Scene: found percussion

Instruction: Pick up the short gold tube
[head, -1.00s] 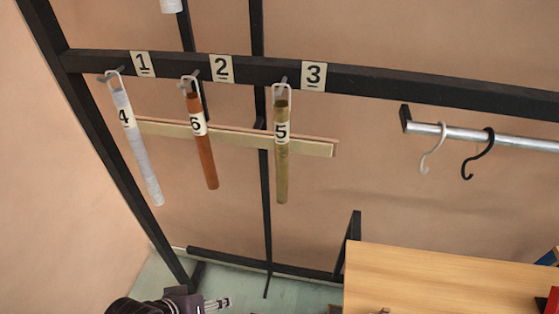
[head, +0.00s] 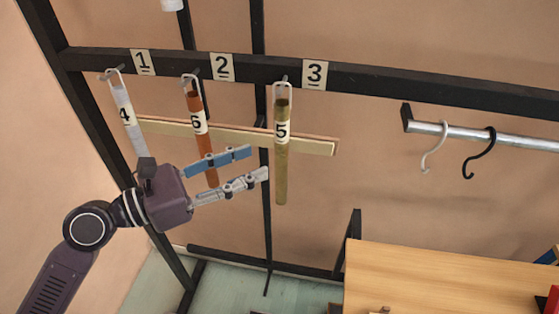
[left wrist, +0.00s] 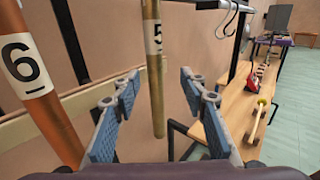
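My left gripper (head: 258,163) is open and empty. Its fingers point right toward the lower half of the gold tube, with the tips just left of it in the head view. I cannot tell whether they touch. My right gripper is not in view.
The copper tube (head: 195,112), labelled 6, hangs behind my left fingers. The silver tube (head: 122,95), labelled 4, is partly hidden by my gripper. A wooden bar (head: 240,138) runs behind the tubes. Two hooks hang from a metal rail (head: 500,138) at right, above a wooden table (head: 440,285).

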